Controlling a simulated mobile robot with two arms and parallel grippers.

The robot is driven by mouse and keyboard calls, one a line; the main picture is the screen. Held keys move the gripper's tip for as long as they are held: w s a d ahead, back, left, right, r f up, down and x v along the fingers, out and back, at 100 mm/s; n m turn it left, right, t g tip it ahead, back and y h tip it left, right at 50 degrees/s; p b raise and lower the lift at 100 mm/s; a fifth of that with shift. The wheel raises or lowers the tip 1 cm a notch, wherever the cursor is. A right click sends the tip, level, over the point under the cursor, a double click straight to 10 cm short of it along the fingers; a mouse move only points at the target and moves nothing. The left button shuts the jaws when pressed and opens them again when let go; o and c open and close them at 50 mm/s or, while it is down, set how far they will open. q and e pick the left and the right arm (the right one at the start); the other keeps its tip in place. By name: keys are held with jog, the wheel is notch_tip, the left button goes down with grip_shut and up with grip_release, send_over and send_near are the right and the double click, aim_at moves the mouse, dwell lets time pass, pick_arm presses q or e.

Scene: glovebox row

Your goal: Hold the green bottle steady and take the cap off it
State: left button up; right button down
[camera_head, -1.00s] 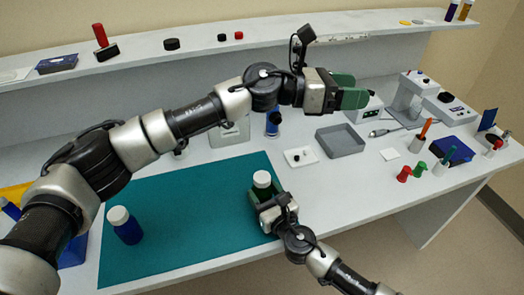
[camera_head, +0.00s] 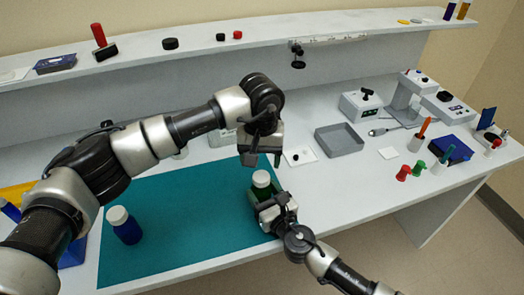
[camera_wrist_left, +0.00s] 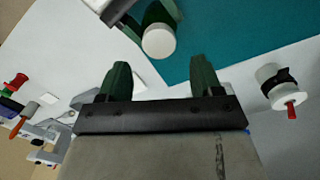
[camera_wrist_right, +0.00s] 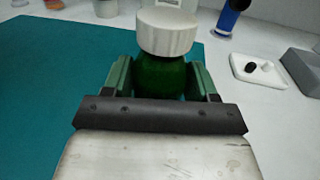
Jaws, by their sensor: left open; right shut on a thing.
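The green bottle (camera_head: 265,191) stands upright at the right edge of the teal mat (camera_head: 180,225), its white cap (camera_head: 261,178) on top. My right gripper (camera_head: 268,201) is shut on the bottle's body. In the right wrist view the green body (camera_wrist_right: 165,78) sits between the fingers, with the cap (camera_wrist_right: 168,30) above them. My left gripper (camera_head: 262,158) points down, open and empty, above and behind the bottle. In the left wrist view its fingers (camera_wrist_left: 158,80) are apart, and the cap (camera_wrist_left: 159,40) shows beyond them, not between them.
A blue bottle (camera_head: 125,226) with a white cap stands on the mat at left. A small white dish (camera_head: 300,156) and a grey tray (camera_head: 339,140) lie right of my left gripper. Red and green pegs (camera_head: 404,172) stand further right. The mat's middle is clear.

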aim_at(261, 176)
pick_arm(q)
notch_tip(261, 176, down, 6)
jog(key=shift+f, duration=0.1)
dwell(0.4)
